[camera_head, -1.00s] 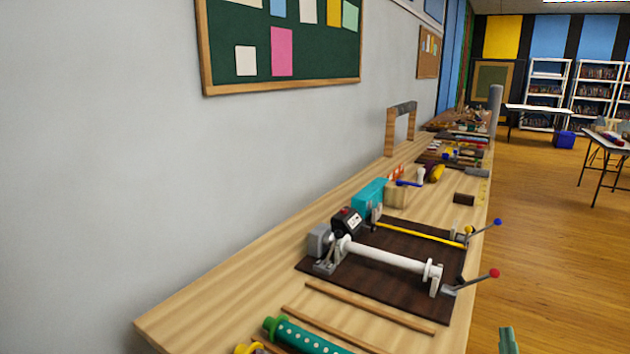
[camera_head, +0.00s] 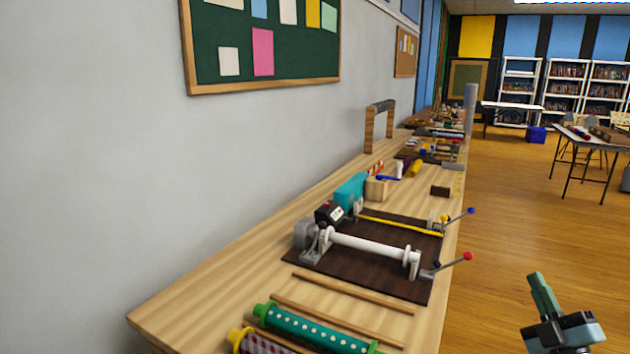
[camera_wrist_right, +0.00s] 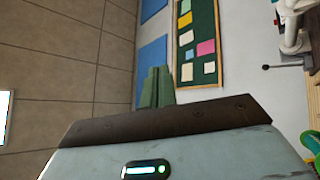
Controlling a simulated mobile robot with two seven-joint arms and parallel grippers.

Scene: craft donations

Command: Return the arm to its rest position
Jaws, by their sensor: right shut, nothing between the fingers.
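My right gripper (camera_head: 541,294) shows at the lower right of the head view, over the wooden floor and apart from the workbench (camera_head: 190,300). Its green fingers point up and are together, with nothing between them. In the right wrist view the closed fingers (camera_wrist_right: 156,87) show in front of the wall, beside the green notice board (camera_wrist_right: 197,45). My left gripper is in neither view.
The bench holds a dark board (camera_head: 400,281) with a white roller (camera_head: 370,247) and red-tipped lever (camera_head: 467,257). Wooden rods and a dotted green roll (camera_head: 310,328) lie nearer. Open floor (camera_head: 510,220) lies right of the bench, with a table (camera_head: 590,136) farther back.

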